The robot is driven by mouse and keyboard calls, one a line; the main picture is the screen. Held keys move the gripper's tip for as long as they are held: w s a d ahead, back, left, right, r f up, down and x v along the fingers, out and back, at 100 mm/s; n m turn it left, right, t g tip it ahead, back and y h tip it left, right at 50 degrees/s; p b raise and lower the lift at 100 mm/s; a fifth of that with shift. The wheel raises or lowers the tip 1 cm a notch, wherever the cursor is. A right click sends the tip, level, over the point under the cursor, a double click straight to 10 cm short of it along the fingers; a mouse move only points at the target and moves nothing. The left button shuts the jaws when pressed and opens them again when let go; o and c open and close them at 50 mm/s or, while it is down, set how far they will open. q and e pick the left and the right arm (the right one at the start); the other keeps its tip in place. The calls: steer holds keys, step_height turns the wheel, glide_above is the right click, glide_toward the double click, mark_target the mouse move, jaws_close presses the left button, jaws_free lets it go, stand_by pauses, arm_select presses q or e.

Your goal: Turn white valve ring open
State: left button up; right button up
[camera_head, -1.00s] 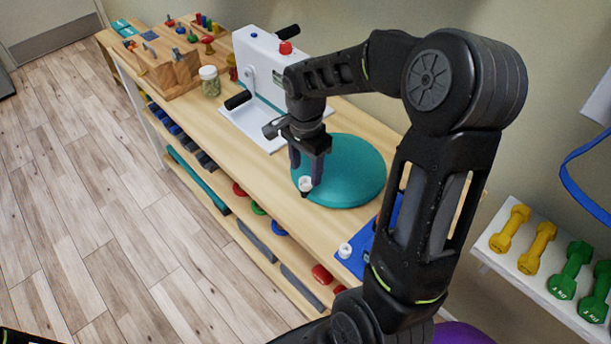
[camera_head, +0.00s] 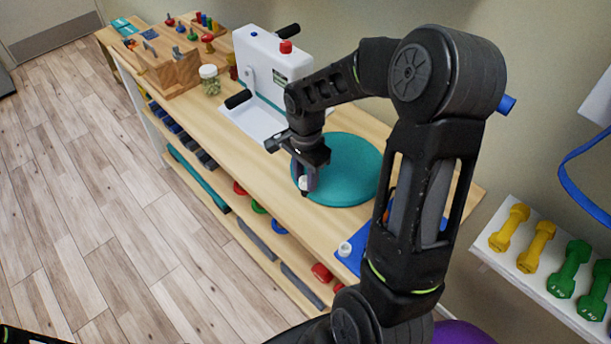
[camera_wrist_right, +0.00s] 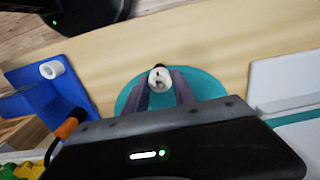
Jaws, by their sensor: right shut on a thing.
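My right gripper (camera_head: 304,180) is shut on a small white ring-shaped piece (camera_head: 303,183), close above the front of the teal round disc (camera_head: 345,170). In the right wrist view the white piece (camera_wrist_right: 160,79) sits between the two grey fingers, with a dark opening facing the camera. The fingers hide its sides, and I cannot tell if it touches the disc. A second white ring (camera_head: 345,249) stands apart on a blue panel (camera_head: 349,263) near the table's front edge; it also shows in the right wrist view (camera_wrist_right: 52,68). My left gripper is not in view.
A white device with black handles and a red knob (camera_head: 285,47) stands behind the gripper. A jar (camera_head: 209,79) and wooden pegboard (camera_head: 165,72) are farther left. Yellow and green dumbbells (camera_head: 536,245) lie on a shelf at right. My arm hides part of the table.

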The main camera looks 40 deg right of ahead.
jaws_close()
steer(key=shift+n, duration=0.3)
steer(key=n+b, duration=0.1)
steer(key=n, duration=0.2)
steer(key=shift+n+b, duration=0.35)
steer(key=shift+n, duration=1.65)
steer(key=o, duration=0.8)
jaws_free()
steer(key=shift+c, duration=0.2)
